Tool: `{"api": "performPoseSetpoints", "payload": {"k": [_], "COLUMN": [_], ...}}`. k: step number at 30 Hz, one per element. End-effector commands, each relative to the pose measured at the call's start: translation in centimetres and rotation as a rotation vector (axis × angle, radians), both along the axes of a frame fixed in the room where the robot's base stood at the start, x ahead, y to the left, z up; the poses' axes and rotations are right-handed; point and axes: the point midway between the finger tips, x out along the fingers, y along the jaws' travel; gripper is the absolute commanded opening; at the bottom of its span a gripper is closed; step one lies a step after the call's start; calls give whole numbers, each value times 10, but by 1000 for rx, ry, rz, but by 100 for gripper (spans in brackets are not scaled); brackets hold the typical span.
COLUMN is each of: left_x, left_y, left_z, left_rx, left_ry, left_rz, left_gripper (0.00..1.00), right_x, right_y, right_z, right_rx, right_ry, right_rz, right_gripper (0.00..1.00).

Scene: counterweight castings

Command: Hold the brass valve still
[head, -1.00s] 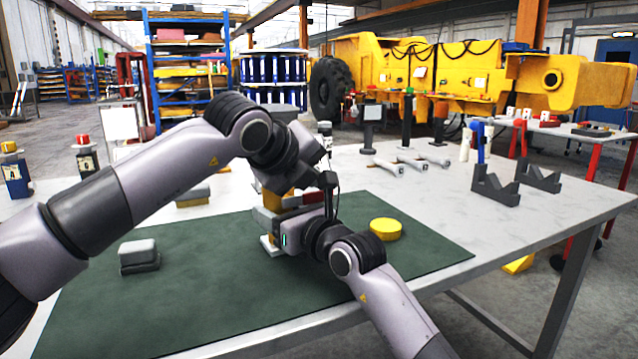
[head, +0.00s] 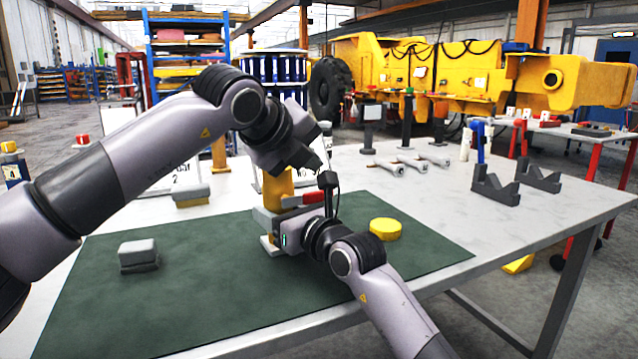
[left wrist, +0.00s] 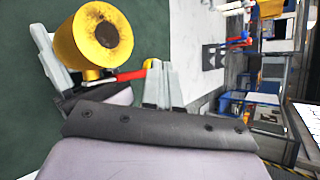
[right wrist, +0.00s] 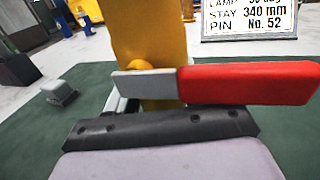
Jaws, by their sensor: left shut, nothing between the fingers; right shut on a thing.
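The brass valve (head: 277,188), a yellow upright body with a red-handled lever (head: 300,198), stands on the green mat. The left wrist view shows its round top with a dark opening (left wrist: 90,35). My right gripper (head: 272,222) is shut on the valve body low down; its palm and the fingers' grip are partly hidden. In the right wrist view the body (right wrist: 150,40) rises behind the red lever grip (right wrist: 245,85). My left gripper (head: 318,168) is shut and empty, above the lever's outer end. Its pale fingers (left wrist: 162,85) show beside that end; contact cannot be told.
A yellow disc (head: 385,229) lies right of the valve and a grey block (head: 138,255) left, both on the mat (head: 200,300). Grey V-blocks (head: 495,185) and several pale tools stand or lie further right. A sign (right wrist: 250,18) stands behind. The mat's front is clear.

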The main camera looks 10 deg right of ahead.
Motion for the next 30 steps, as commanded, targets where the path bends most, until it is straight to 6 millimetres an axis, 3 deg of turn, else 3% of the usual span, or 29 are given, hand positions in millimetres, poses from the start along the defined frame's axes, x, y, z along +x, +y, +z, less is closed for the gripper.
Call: {"api": "performPoseSetpoints", "payload": {"k": [13,25,26,27,28,30], "left_x": [-3,-3,-3,-3,-3,-3], "left_y": [9,10,10,10,10,10], "left_z": [42,45,45,45,45,45], "left_rx": [-2,-1,-1,-1,-1,-1], "left_ry": [-1,0,0,0,0,0], "left_rz": [0,0,0,0,0,0], "left_gripper": [0,0,0,0,0,0], "right_x": [0,0,0,0,0,0], "right_y": [0,0,0,0,0,0], "right_z": [4,4,4,4,4,4], "right_rx": [4,4,4,4,4,3], "right_ry": [-7,-7,-7,-7,-7,-6], "right_rz": [0,0,0,0,0,0], "right_gripper": [0,0,62,75,82,82]}}
